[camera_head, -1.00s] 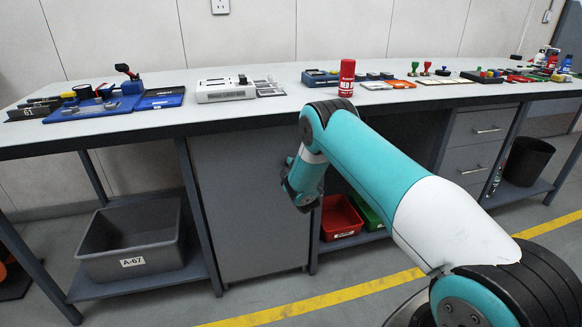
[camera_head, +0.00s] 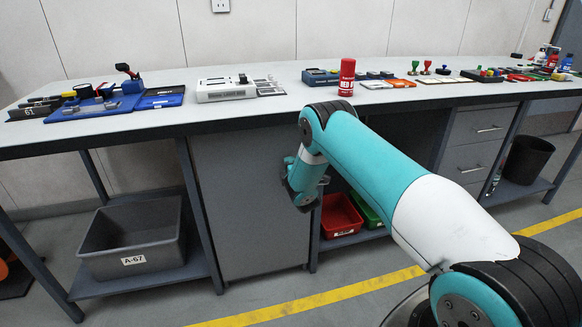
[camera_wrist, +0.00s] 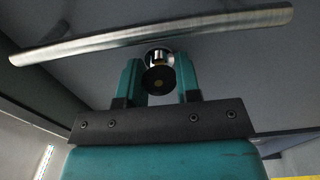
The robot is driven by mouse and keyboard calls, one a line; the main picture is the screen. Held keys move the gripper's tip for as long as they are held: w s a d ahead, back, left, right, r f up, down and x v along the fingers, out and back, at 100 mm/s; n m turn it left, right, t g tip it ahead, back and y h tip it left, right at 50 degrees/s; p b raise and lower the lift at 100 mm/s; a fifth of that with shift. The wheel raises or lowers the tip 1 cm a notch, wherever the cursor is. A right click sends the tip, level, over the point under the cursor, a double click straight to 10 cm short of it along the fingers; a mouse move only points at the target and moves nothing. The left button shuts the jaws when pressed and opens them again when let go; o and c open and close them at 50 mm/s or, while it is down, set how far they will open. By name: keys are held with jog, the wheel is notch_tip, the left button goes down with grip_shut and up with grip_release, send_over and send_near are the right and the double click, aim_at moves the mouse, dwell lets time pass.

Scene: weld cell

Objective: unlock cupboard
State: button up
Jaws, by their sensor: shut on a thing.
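The cupboard (camera_head: 248,205) is a plain grey door under the workbench, left of my arm. In the wrist view its grey front (camera_wrist: 225,65) fills the background, crossed by a long metal bar handle (camera_wrist: 150,36). My gripper (camera_wrist: 158,72) has its two teal fingers on either side of a small round dark-faced key head (camera_wrist: 158,80) and is shut on it. Behind the key head is a shiny metal round part, apparently the lock (camera_wrist: 159,56). The key's shaft is hidden. In the head view my wrist is at the cupboard's right edge, and the fingertips are hidden.
The workbench top (camera_head: 225,118) overhangs the cupboard, with a red bottle (camera_head: 347,77) near its front edge. A grey bin (camera_head: 133,245) stands on the left shelf. Red (camera_head: 341,216) and green (camera_head: 367,209) bins sit right of the cupboard. The floor in front is clear.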

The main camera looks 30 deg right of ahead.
jog(key=o, duration=0.6)
jog(key=shift+o, duration=0.2)
